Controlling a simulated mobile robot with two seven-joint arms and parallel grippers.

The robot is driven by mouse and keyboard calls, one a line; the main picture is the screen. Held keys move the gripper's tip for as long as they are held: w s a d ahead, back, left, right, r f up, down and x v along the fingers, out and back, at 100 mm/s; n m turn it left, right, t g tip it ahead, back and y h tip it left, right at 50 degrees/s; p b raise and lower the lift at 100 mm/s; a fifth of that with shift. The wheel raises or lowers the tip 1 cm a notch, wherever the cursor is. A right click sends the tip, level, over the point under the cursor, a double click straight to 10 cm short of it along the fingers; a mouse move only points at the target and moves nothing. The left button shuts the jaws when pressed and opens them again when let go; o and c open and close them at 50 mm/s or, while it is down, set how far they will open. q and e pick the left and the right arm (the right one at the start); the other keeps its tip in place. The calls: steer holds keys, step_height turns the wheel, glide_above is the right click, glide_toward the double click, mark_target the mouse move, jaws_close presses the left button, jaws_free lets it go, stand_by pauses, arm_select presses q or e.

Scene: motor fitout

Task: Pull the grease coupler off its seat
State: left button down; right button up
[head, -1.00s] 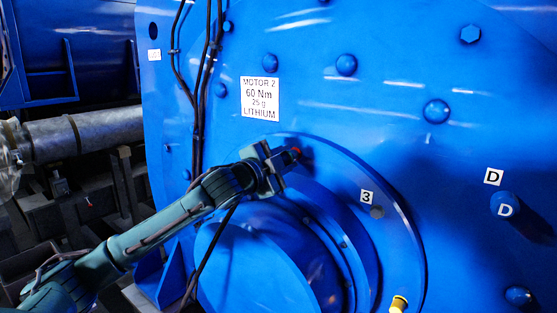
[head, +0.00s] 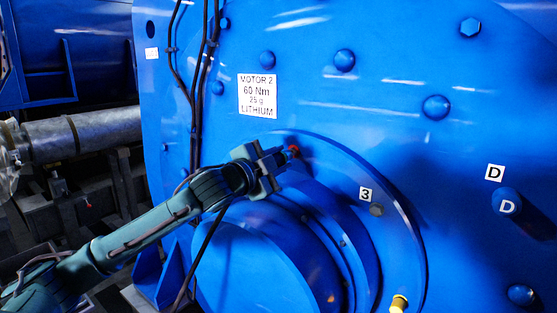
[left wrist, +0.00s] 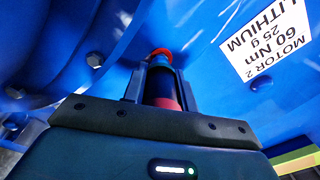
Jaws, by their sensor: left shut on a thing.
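The grease coupler (left wrist: 164,85), a dark cylinder with a red band low down, is between the fingers of my left gripper (head: 277,160) in the left wrist view. The gripper is shut on it. Beyond its end shows a short blue piece and a red ring (left wrist: 160,53) at the blue motor face; the red part (head: 293,150) also shows in the head view, at the upper left of the round flange. I cannot tell whether the coupler still touches its seat. My right gripper is in neither view.
The blue motor (head: 400,80) fills most of the head view, with domed bolts and a "MOTOR 2" label (head: 257,95). A yellow fitting (head: 399,303) sits low on the flange. Black cables (head: 197,100) run down left of the label. A grey pipe (head: 85,133) lies at left.

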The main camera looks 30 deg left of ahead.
arm_select(q)
steer(key=shift+s+a+f+b, duration=0.15)
steer(key=shift+s+b, duration=0.4)
steer(key=shift+s, duration=0.45)
steer(key=shift+s+b, duration=0.35)
steer(key=shift+s, duration=0.45)
steer(key=shift+s, duration=0.15)
